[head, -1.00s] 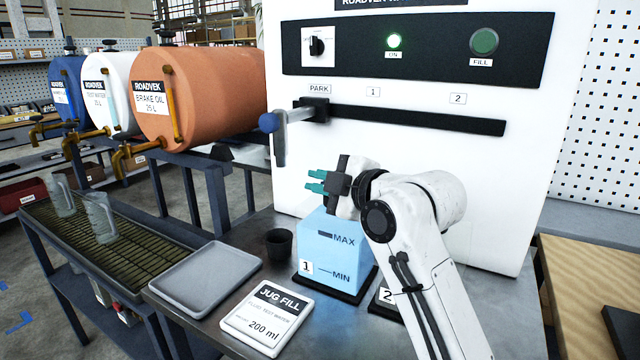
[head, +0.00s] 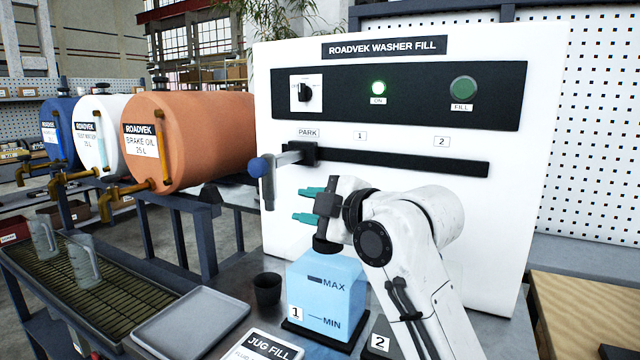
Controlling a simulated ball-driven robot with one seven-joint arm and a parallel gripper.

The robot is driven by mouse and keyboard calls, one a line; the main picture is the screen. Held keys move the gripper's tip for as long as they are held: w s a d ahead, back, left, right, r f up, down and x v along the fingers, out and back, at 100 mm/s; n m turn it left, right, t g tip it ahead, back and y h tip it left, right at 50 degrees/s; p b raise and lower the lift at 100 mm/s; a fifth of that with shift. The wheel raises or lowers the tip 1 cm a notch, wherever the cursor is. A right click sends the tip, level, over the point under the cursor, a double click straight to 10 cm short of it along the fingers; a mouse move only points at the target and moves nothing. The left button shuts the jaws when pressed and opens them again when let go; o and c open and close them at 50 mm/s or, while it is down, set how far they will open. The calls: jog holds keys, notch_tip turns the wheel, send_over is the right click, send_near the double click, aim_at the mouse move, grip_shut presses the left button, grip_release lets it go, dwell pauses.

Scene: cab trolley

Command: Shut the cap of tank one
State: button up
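Tank one (head: 327,288) is a light blue tank with MAX and MIN marks and a "1" label, standing on the bench. A dark round piece (head: 326,244) sits on its top, just below my gripper. It may be the cap or the filler neck; I cannot tell if it is shut. My gripper (head: 306,205) is over the tank's top, its two teal fingers pointing left. The fingers are apart with nothing between them. A dark upright part shows beside the fingers; I cannot tell if it belongs to the gripper or the cap.
The white washer-fill panel (head: 540,120) rises behind. A black cup (head: 267,288), grey tray (head: 192,322) and jug-fill sign (head: 262,346) lie left of the tank. My arm mostly hides tank two.

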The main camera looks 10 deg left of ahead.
jog(key=s+d+r, duration=0.3)
jog(key=s+r, duration=0.5)
jog(key=s, duration=0.4)
jog(key=shift+s+d+r, duration=0.25)
jog(key=shift+s+r, duration=0.05)
